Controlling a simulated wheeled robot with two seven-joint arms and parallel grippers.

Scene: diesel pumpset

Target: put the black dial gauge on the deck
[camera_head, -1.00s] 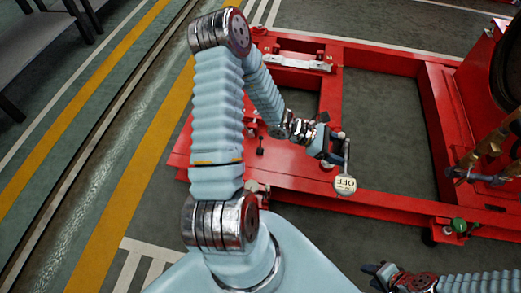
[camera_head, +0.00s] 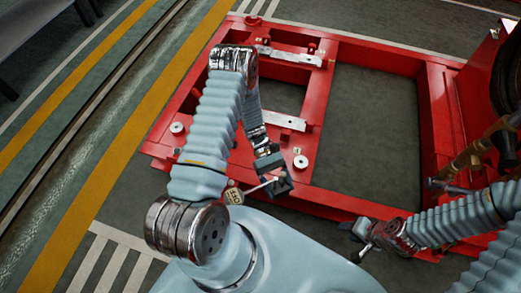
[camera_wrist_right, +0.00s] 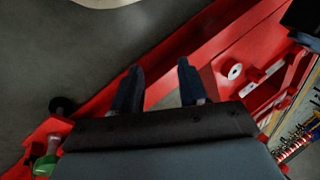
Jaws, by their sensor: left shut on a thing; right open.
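My left gripper (camera_head: 274,183) is shut on a metal rod (camera_head: 257,187) that ends in a pale round disc (camera_head: 234,196) with dark lettering. It holds this close to my body, near the front edge of the red deck (camera_head: 340,202). I cannot tell whether this is the dial gauge; no clearly black gauge shows. My right gripper (camera_head: 357,240) is open and empty at the front of the red frame. Its two dark fingers stand apart in the right wrist view (camera_wrist_right: 159,72), with nothing between them.
Small pale round fittings (camera_head: 301,161) and metal bars (camera_head: 284,121) sit on the deck's left part. The frame has large openings with floor below. Brass-coloured pipework (camera_head: 470,160) stands at the right. In the right wrist view, a green part (camera_wrist_right: 45,165) is at lower left.

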